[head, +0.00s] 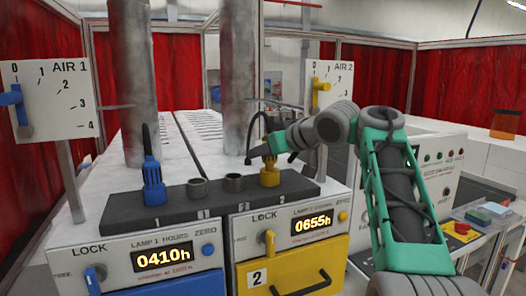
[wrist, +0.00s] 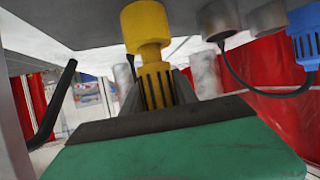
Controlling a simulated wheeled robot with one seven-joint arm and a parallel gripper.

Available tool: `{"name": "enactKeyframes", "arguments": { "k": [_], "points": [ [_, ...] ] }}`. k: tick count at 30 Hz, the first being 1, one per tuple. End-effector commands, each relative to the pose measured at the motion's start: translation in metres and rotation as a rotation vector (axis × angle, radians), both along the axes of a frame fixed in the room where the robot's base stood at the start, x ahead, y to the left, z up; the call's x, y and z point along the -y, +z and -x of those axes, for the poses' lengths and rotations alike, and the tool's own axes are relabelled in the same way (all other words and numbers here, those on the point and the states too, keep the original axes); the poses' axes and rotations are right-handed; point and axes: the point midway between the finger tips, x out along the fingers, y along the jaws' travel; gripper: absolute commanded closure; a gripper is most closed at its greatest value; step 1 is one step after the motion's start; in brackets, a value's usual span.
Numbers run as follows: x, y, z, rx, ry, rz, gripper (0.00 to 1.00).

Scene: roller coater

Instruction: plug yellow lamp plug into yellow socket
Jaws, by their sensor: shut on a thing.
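The yellow lamp plug (head: 268,158) is upright at the right end of the dark socket strip. In the wrist view its ribbed body (wrist: 156,85) is between my gripper's jaws (wrist: 165,105). My gripper (head: 262,151) is shut on it, reaching in from the right in the head view. The yellow socket (wrist: 147,22) is the wider yellow cylinder, in line with the plug, and also shows low in the head view (head: 270,179). The plug meets the socket's mouth with a narrower neck between; I cannot tell how deep it sits.
The dark strip (head: 120,213) also bears two grey sockets (head: 197,188) (head: 233,183) and a blue plug (head: 152,174) at its left end. Metal pipes (head: 137,80) (head: 238,80) rise behind. A black cable (head: 250,135) loops near my gripper.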

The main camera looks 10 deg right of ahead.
Motion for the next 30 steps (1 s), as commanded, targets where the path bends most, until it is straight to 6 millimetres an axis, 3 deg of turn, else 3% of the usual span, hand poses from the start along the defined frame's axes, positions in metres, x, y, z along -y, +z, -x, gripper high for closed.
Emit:
{"name": "enactKeyframes", "arguments": {
  "k": [22, 23, 30],
  "points": [
    [0.0, -0.02, 0.0, 0.0, 0.0, 0.0, 1.0],
    [0.0, -0.019, 0.0, 0.0, 0.0, 0.0, 0.64],
    [0.0, -0.019, 0.0, 0.0, 0.0, 0.0, 0.45]
  ]
}}
